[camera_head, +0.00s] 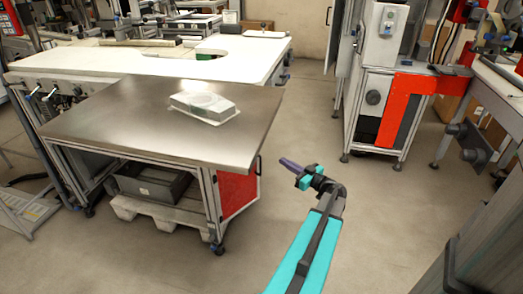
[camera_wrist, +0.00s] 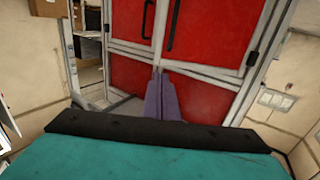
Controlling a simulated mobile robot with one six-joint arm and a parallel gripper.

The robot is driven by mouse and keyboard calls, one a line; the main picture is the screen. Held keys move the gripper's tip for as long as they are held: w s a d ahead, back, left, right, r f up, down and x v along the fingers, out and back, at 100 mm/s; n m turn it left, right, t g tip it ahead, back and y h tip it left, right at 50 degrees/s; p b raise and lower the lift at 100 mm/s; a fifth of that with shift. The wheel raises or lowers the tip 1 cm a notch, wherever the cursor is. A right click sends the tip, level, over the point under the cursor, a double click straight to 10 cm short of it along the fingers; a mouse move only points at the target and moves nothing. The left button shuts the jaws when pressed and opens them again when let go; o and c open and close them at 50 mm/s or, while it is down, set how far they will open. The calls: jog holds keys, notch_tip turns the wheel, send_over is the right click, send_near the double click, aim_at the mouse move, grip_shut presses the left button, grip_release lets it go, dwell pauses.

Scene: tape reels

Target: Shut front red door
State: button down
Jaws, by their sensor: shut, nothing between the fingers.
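In the wrist view, several red panels in pale grey frames fill the middle. The upper left red door (camera_wrist: 128,20) and the upper right red door (camera_wrist: 212,38) each carry a black upright handle near the seam between them. Whether either stands ajar, and which is the front door, I cannot tell. My gripper (camera_wrist: 160,72) has purple fingers, shut and empty, seen against the lower part of the panels; contact is unclear. In the head view my gripper (camera_head: 283,161) is in front of the floor, right of a red panel (camera_head: 237,190) under the metal-topped bench.
The floor (camera_head: 310,110) between bench and cabinet is clear.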

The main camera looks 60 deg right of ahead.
jog(key=b+x, duration=0.3)
jog(key=x, duration=1.1)
jog(key=shift+b, duration=0.3)
jog(key=shift+w, duration=0.2)
